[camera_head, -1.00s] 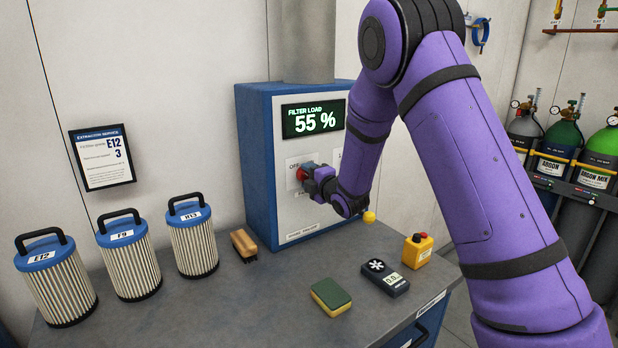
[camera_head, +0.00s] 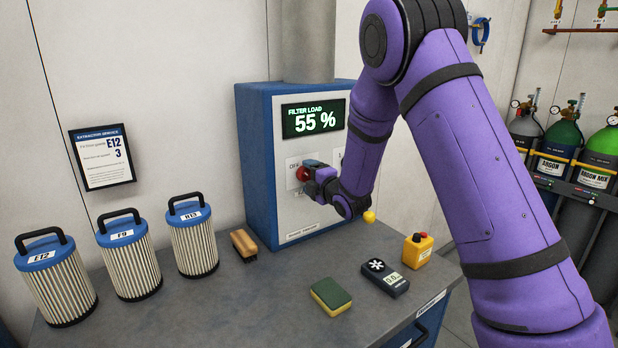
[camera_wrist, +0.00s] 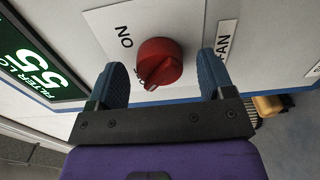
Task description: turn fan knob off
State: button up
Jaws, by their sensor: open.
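The red fan knob (camera_wrist: 158,62) sits on a light label plate on the cabinet's front, beside a FAN label (camera_wrist: 226,42). My gripper (camera_wrist: 163,64) is open, with one blue finger on each side of the knob. In the wrist view a gap shows between each finger and the knob. An ON marking (camera_wrist: 125,37) is readable on the plate; another marking is mostly hidden behind the knob. In the head view the knob (camera_head: 303,173) shows at the tip of my gripper (camera_head: 314,180), which covers part of it.
The blue cabinet (camera_head: 256,160) has a display (camera_head: 313,119) reading FILTER LOAD 55 %. On the bench stand filter cartridges (camera_head: 192,240), a brush (camera_head: 243,244), a sponge (camera_head: 331,296), a meter (camera_head: 385,277) and a yellow button box (camera_head: 418,250). Gas cylinders (camera_head: 560,150) stand at right.

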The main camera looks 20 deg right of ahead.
jog(key=v, duration=1)
jog(key=s+d+r+m+g+h, duration=0.2)
jog(key=s+r+m+g+h, duration=0.1)
jog(key=s+r+m, duration=0.3)
jog(key=s+d+r+m+g+h, duration=0.2)
jog(key=s+d+r+m, duration=0.1)
jog(key=s+r+m, duration=0.35)
jog(key=s+a+r+m+g, duration=0.1)
jog(key=s+m+g, duration=0.6)
jog(key=s, duration=1.9)
jog(key=shift+a+r+m+h, duration=0.35)
jog(key=shift+r+m, duration=0.3)
jog(key=shift+m, duration=0.5)
